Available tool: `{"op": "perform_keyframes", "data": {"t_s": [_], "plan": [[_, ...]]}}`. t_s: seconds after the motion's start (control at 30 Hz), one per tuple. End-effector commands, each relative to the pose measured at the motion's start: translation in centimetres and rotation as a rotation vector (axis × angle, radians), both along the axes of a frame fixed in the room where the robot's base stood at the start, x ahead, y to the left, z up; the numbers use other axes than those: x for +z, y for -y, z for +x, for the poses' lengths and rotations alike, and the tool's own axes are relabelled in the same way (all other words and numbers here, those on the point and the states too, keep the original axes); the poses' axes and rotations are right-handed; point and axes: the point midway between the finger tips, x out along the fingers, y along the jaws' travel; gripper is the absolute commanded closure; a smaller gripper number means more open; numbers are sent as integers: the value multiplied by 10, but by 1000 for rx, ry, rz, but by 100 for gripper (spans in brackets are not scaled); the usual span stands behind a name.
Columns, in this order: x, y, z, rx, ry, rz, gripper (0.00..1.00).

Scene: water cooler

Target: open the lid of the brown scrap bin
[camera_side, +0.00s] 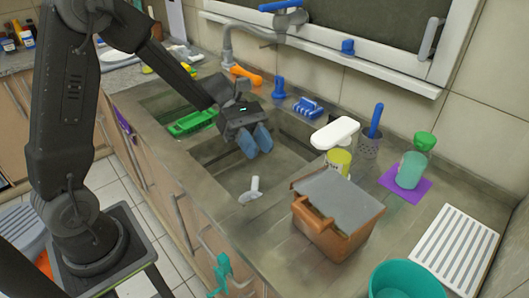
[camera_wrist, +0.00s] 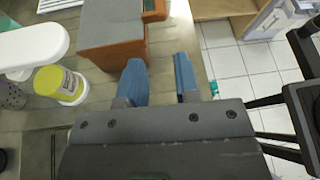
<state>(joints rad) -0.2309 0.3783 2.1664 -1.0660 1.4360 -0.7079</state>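The brown scrap bin (camera_side: 338,240) stands on the counter at the right of the sink in the side view. Its grey lid (camera_side: 342,198) lies shut on top, and a brown handle bar shows on the front. In the wrist view the bin (camera_wrist: 115,56) is at the top, just ahead of my fingers, with the grey lid (camera_wrist: 108,27) flat on it. My gripper (camera_side: 257,141) hangs over the sink, left of the bin and apart from it. In the wrist view my gripper (camera_wrist: 160,78) has its two blue fingers spread with nothing between them.
A yellow tub (camera_side: 339,160) and a white-topped thing (camera_side: 335,133) stand close behind the bin. A blue-handled brush in a grey holder (camera_side: 369,145), a green cup (camera_side: 410,170) and a white rack (camera_side: 457,250) are farther right. A teal bucket (camera_side: 402,282) is in front.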

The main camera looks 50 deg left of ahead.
Motion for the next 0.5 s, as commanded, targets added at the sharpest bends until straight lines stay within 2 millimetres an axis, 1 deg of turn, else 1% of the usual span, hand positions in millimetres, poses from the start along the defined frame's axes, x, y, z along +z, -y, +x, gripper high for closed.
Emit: {"op": "perform_keyframes", "data": {"t_s": [0.17, 0.5], "plan": [[-6, 15, -2, 0, -6, -5, 70], [-30, 73, -10, -5, -6, -2, 70]]}}
